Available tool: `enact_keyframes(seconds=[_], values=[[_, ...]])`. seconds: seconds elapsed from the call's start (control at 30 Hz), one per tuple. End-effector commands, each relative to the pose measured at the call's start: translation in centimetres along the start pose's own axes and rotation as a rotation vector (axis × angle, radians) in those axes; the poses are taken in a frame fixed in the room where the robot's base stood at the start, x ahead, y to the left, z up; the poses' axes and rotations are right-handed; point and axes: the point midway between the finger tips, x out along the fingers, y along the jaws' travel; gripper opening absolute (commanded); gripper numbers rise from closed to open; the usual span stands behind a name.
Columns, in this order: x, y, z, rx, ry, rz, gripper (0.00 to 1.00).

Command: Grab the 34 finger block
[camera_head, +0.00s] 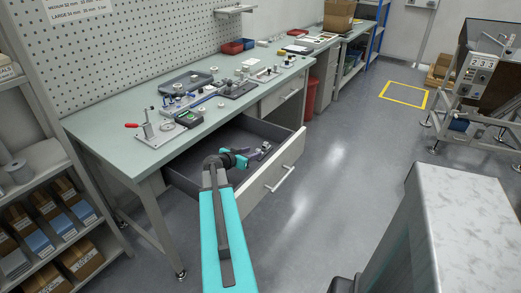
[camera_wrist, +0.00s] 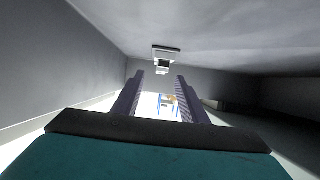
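My gripper (camera_head: 261,152) is low inside or just over the open drawer (camera_head: 289,163) under the workbench, at the end of my teal arm. In the wrist view my gripper (camera_wrist: 159,76) has its two dark ridged fingers apart, with nothing visibly held between them. A small pale-and-dark object (camera_wrist: 166,52) shows beyond the fingertips; I cannot tell whether it is the 34 finger block.
The workbench (camera_head: 115,97) carries fixtures, a dark tray (camera_head: 186,82) and small parts. The drawer's walls and front panel surround my gripper closely. A shelf rack with boxes (camera_head: 40,240) stands at left. Floor (camera_head: 325,160) right of the drawer is clear.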

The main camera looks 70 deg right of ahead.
Motion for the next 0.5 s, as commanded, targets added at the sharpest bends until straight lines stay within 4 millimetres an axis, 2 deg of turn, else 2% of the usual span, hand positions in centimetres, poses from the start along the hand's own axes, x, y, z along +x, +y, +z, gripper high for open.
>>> enact_keyframes(seconds=[0.33,0.5], values=[[0.04,-0.04,0.0,0.0,0.0,0.0,0.39],[0.74,-0.11,-0.07,0.0,0.0,0.001,0.39]])
